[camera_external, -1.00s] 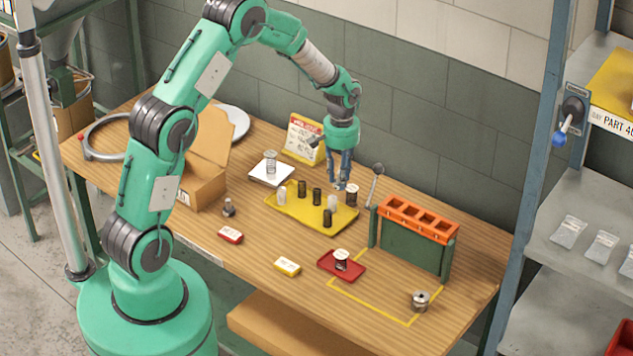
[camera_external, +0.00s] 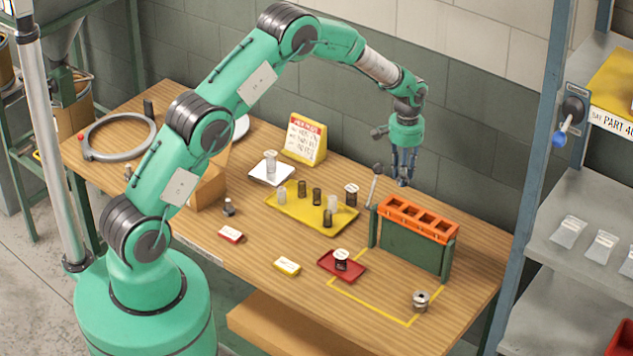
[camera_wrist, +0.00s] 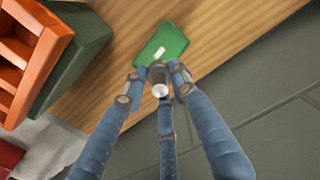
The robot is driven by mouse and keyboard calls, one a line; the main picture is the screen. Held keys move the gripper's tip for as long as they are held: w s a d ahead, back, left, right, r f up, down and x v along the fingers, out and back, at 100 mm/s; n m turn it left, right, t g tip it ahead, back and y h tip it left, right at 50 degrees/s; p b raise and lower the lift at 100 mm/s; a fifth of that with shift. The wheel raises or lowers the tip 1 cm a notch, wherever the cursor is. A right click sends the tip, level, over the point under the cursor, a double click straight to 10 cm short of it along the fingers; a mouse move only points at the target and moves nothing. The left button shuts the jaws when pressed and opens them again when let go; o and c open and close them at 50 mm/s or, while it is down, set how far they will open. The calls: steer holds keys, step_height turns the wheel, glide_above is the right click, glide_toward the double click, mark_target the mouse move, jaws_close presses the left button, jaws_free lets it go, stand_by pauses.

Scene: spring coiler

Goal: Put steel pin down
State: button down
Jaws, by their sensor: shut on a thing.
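My gripper (camera_external: 403,180) hangs pointing down over the back of the table, behind the orange rack. In the wrist view its blue fingers (camera_wrist: 159,80) are closed around a small silver steel pin (camera_wrist: 160,91), whose round end faces the camera. In the external view the pin is too small to make out clearly between the fingertips. It appears held above the tabletop, apart from the rack. The orange slotted rack (camera_external: 418,219) sits on a dark green stand (camera_external: 410,247). It also shows at the upper left of the wrist view (camera_wrist: 22,60).
A green box (camera_wrist: 163,43) with a white label lies on the wood below the gripper. A lever (camera_external: 375,185) rises left of the rack. The yellow tray (camera_external: 290,220) holds several small cylinders. A red tray (camera_external: 329,267) and a metal piece (camera_external: 421,301) lie in front.

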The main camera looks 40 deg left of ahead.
steer(key=shift+w+d, duration=0.1)
steer(key=shift+d, duration=0.05)
steer(key=shift+f, duration=3.15)
steer(key=shift+f, duration=0.1)
steer(key=shift+f, duration=1.75)
steer(key=shift+f, duration=0.2)
steer(key=c, duration=1.4)
jaws_free()
steer(key=shift+r, duration=0.1)
